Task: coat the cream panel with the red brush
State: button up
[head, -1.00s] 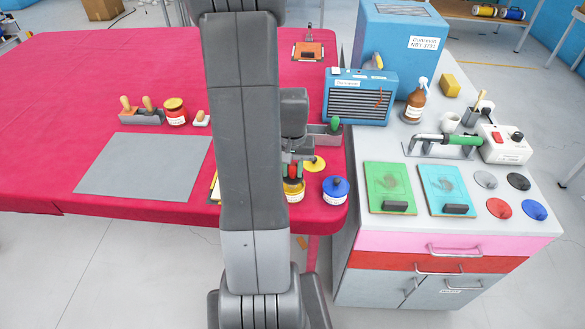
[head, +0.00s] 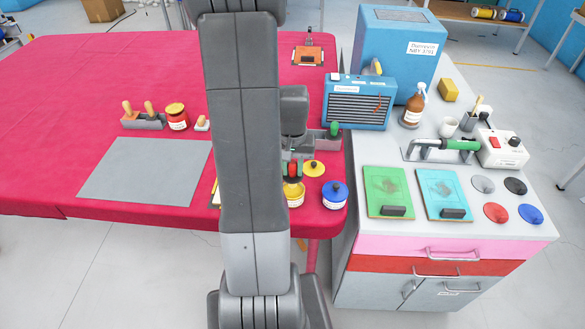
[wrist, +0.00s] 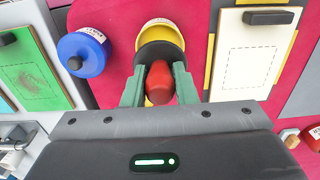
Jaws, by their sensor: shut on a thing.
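My gripper (wrist: 159,92) is shut on the red brush (wrist: 160,82), whose rounded red handle shows between the green fingers. In the head view the red brush (head: 292,169) is partly hidden by my arm. It stands over or in the yellow pot (head: 294,196); I cannot tell whether its tip is inside. In the wrist view the yellow pot (wrist: 160,32) lies just beyond the fingers, with a dark area below its rim. The cream panel (wrist: 248,58) lies right of the gripper, with a dashed outline and a black handle. My arm mostly hides it in the head view.
A blue pot (head: 335,194) stands right of the yellow pot, and a yellow lid (head: 313,168) lies behind. A grey mat (head: 145,172) lies left. Green (head: 388,191) and turquoise (head: 442,194) panels lie on the cabinet. A blue radio-like box (head: 358,103) stands behind.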

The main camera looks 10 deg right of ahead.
jog(key=shift+r+p, duration=1.3)
jog(key=shift+r, duration=0.8)
